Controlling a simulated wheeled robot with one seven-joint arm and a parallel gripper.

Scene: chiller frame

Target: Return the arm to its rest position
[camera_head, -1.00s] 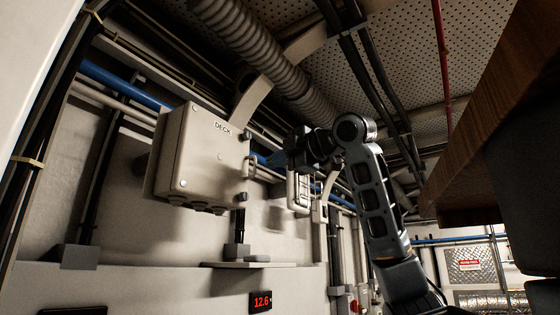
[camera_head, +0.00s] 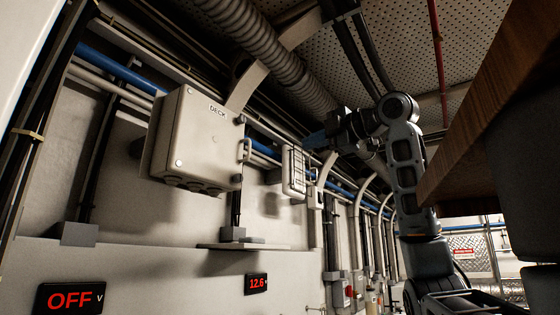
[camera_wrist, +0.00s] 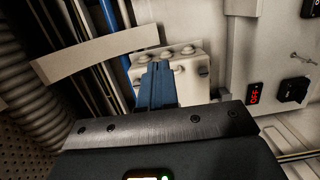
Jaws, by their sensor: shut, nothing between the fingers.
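My arm is raised at the right of the head view, bent at its elbow. My gripper (camera_head: 312,140) is at its left end and points left toward the wall, to the right of the DECK box and apart from it. In the wrist view my gripper's blue fingers (camera_wrist: 157,84) are together with nothing between them. The beige DECK box (camera_head: 196,142) is closed on the wall, with a handle on its right edge. In the wrist view a pale box with round fittings (camera_wrist: 178,66) lies beyond the fingers, partly hidden by them.
A caged wall lamp (camera_head: 293,171) is just below my gripper. A small shelf (camera_head: 240,247) juts out under the box. A wooden edge (camera_head: 490,110) hangs close on the right. A ribbed duct (camera_head: 275,55) and pipes run overhead. Displays read OFF (camera_head: 70,298) and 12.6 (camera_head: 256,284).

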